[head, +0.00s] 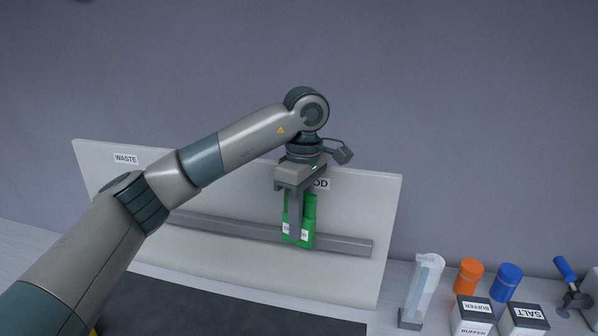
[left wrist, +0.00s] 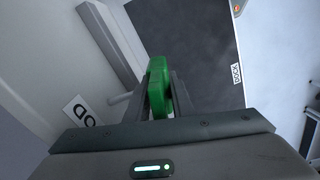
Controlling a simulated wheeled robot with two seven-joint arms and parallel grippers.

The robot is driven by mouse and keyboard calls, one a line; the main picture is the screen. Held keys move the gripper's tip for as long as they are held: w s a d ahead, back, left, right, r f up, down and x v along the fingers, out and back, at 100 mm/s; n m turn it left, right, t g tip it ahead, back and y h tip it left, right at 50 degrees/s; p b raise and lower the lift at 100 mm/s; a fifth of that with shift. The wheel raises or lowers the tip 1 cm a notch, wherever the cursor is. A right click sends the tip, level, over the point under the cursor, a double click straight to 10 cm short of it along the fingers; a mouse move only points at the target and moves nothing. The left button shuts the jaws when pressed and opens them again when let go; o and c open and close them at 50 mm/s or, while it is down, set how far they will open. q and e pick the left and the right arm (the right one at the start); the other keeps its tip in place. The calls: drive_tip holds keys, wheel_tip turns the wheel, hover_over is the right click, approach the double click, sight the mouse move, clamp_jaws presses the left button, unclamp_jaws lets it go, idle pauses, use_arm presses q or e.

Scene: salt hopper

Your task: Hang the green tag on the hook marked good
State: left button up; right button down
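The green tag (head: 308,238) with a white label is in front of the white board, at the grey rail. My left gripper (head: 296,236) points down, with the tag between its fingers. In the left wrist view the fingers (left wrist: 163,90) close on both sides of the green tag (left wrist: 157,72). The good sign (head: 322,184) is partly covered by my gripper, with "OD" showing; it also shows in the left wrist view (left wrist: 80,117). A pale peg (left wrist: 119,100) reaches from the board beside the tag. I cannot tell whether the tag is on it. My right gripper is out of view.
The white board (head: 350,210) carries a waste sign (head: 126,158) at left and a long grey rail (head: 345,245). A dark mat (head: 220,312) lies below. At right stand a clear tube (head: 424,285), orange (head: 468,275) and blue (head: 508,280) containers, and buffer (head: 473,314) and salt (head: 523,318) boxes.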

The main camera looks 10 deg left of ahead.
use_arm(q)
drive_tip(key=shift+t, duration=0.4)
drive_tip(key=r, duration=0.2)
drive_tip(key=w+r, duration=0.1)
drive_tip(key=r, duration=0.1)
drive_tip(key=w+r+b, duration=0.1)
drive_tip(key=r, duration=0.2)
drive_tip(key=shift+d+r, duration=0.1)
drive_tip(key=shift+o, duration=0.5)
drive_tip(key=d+r, duration=0.1)
drive_tip(key=r+b, duration=0.1)
drive_tip(key=r, duration=0.1)
drive_tip(key=shift+w+d, duration=0.15)
drive_tip(key=shift+d, duration=0.2)
drive_tip(key=s+r, duration=0.1)
drive_tip(key=s+a+r+b, duration=0.1)
drive_tip(key=r, duration=0.1)
drive_tip(key=shift+s+a+r, duration=0.1)
drive_tip(key=shift+s+r, duration=0.05)
drive_tip(key=shift+r, duration=0.35)
drive_tip(key=shift+d, duration=0.25)
drive_tip(key=shift+a, duration=0.15)
